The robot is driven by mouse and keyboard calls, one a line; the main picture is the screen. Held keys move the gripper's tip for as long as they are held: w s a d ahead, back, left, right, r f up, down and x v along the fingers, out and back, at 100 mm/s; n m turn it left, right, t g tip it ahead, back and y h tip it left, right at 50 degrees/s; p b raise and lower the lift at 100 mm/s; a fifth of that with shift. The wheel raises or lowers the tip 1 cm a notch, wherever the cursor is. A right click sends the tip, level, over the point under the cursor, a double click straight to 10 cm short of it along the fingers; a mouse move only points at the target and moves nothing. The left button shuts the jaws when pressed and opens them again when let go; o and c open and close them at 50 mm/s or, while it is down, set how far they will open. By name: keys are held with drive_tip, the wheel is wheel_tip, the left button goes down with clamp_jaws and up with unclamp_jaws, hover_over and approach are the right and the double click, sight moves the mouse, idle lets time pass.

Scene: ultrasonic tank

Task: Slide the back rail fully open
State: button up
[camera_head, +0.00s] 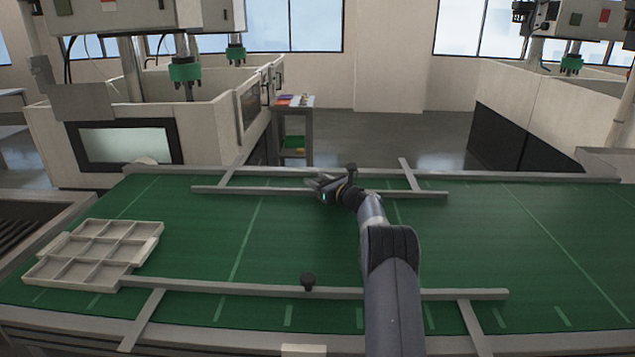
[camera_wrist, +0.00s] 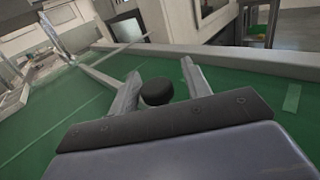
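The back rail (camera_head: 260,191) is a long grey bar lying across the green belt near its far side, with a short cross bar near each end. My gripper (camera_head: 314,184) is low over the middle of this rail, its fingers pointing left. In the wrist view a round black knob (camera_wrist: 156,92) sits between the two grey fingers of my gripper (camera_wrist: 160,82). Gaps show on both sides of the knob, so the fingers look open around it. In the head view my gripper hides the knob and part of the rail.
A similar front rail (camera_head: 420,294) with its own black knob (camera_head: 308,281) lies nearer. A pale compartment tray (camera_head: 150,247) is at the left. White machine tanks (camera_head: 205,125) stand behind the belt. The belt's right side (camera_head: 560,235) is clear.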

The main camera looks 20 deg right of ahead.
drive_tip(key=shift+o, duration=0.2)
drive_tip(key=shift+s+f, duration=0.1)
drive_tip(key=shift+s, duration=0.05)
drive_tip(key=b+v, duration=0.2)
drive_tip(key=v, duration=0.8)
drive_tip(key=shift+s+d, duration=0.15)
drive_tip(key=shift+s, duration=0.1)
drive_tip(key=shift+w, duration=0.1)
drive_tip(key=p+x, duration=0.2)
drive_tip(key=x, duration=0.8)
drive_tip(key=shift+w+a, duration=0.25)
drive_tip(key=shift+s+d, duration=0.1)
drive_tip(key=shift+s, duration=0.05)
